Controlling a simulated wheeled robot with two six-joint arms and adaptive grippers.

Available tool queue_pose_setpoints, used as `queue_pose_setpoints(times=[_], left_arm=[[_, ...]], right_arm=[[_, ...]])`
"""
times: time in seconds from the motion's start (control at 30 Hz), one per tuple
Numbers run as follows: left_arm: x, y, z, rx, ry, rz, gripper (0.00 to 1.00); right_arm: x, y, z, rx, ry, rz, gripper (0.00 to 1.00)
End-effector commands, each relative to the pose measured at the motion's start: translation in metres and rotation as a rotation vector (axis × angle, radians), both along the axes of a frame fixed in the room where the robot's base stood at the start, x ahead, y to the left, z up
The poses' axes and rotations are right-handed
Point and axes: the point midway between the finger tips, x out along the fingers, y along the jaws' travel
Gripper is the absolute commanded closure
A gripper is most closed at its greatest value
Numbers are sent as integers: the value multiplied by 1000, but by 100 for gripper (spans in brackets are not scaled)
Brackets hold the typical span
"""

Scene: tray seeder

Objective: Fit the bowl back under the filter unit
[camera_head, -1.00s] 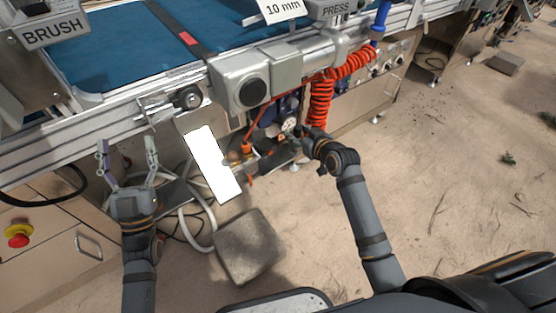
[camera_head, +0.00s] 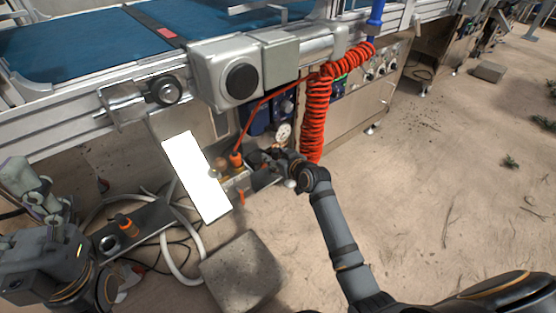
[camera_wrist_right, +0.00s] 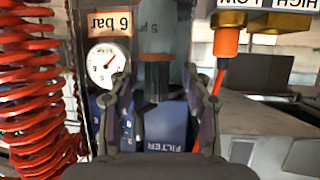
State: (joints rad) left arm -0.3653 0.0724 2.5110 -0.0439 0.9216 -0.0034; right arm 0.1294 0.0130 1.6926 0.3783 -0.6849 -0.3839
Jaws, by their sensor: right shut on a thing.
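My right gripper (camera_wrist_right: 157,85) is shut on the clear bluish bowl (camera_wrist_right: 168,28), with one finger on each side. The right wrist view is upside down, so the bowl lies on the underside of the blue filter unit (camera_wrist_right: 166,124), marked FILTER. A dark cylinder (camera_wrist_right: 155,78) shows between bowl and unit; whether the bowl touches the unit I cannot tell. In the head view my right gripper (camera_head: 258,163) is beneath the conveyor, and the bowl cannot be made out there.
A red coiled hose (camera_head: 316,120) hangs right beside the right gripper. A pressure gauge (camera_wrist_right: 106,62) sits close to the filter. Orange-capped fittings (camera_head: 236,160) and a white panel (camera_head: 197,178) stand left. A stone block (camera_head: 242,272) lies on the floor.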

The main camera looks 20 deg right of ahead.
Motion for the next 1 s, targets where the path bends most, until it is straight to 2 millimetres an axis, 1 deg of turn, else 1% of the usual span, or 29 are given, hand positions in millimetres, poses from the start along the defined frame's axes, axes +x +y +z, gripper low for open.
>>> queue_pose_setpoints(times=[0.03,0.37,0.63,0.7,1.0], left_arm=[[0,0,-7,0,0,2,29],[2,-2,-32,7,3,17,29],[3,-4,-56,19,9,25,29],[4,-5,-53,21,12,26,29],[4,-5,-58,21,10,29,29]], right_arm=[[6,2,-2,2,-4,1,84],[38,16,-3,0,-2,0,84],[64,27,-3,2,-2,1,84],[71,29,0,2,-1,1,84],[96,39,0,1,-1,1,84]])
